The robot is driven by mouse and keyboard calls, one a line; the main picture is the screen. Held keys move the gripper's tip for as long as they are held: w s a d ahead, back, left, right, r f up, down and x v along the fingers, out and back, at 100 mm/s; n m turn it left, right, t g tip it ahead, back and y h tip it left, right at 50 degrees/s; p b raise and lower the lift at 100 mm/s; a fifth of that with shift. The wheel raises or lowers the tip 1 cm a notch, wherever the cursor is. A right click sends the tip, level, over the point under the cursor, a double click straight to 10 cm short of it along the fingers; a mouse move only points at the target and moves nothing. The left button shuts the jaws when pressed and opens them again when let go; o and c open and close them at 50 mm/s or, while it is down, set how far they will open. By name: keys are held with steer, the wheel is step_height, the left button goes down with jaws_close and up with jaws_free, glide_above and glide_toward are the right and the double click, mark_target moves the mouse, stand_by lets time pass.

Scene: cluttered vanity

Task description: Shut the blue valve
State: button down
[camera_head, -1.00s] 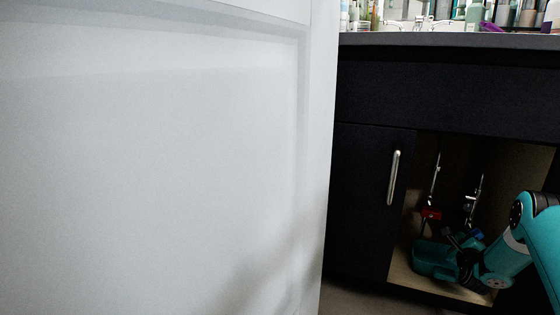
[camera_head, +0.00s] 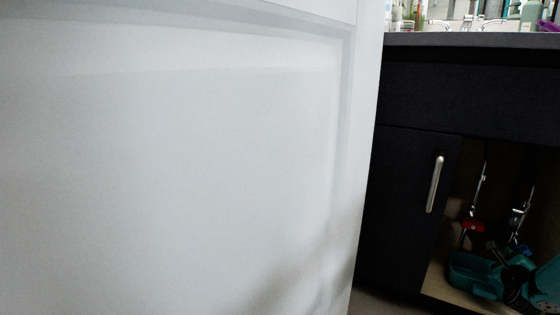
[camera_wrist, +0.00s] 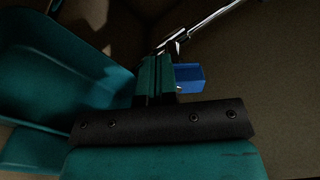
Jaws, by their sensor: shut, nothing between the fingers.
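The blue valve handle (camera_wrist: 189,77) shows in the wrist view just right of my gripper's fingers, on a silver pipe. My gripper (camera_wrist: 156,68) is shut with nothing between its fingers. Its fingertips lie beside the left edge of the blue handle; I cannot tell whether they touch it. In the head view my gripper (camera_head: 496,250) is inside the open cabinet, small and dark, and the blue handle is hard to make out beside it.
A red valve (camera_head: 473,226) sits on another pipe to the left. A teal container (camera_head: 470,272) stands on the cabinet floor; it fills the left of the wrist view (camera_wrist: 50,85). A white door (camera_head: 180,150) and a dark cabinet door (camera_head: 408,200) stand left of the opening.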

steer(key=shift+r, duration=0.2)
steer(key=shift+s+d+r+p, duration=0.2)
steer(key=shift+d+r+p, duration=0.1)
steer(key=shift+r+p, duration=0.2)
steer(key=shift+s+d+r+p, duration=0.15)
steer(key=shift+d+r+p, duration=0.1)
steer(key=shift+r+p, duration=0.2)
steer(key=shift+r, duration=0.1)
steer(key=v, duration=0.6)
steer(key=shift+r+p, duration=0.25)
steer(key=shift+p, duration=0.2)
steer(key=shift+a, duration=0.15)
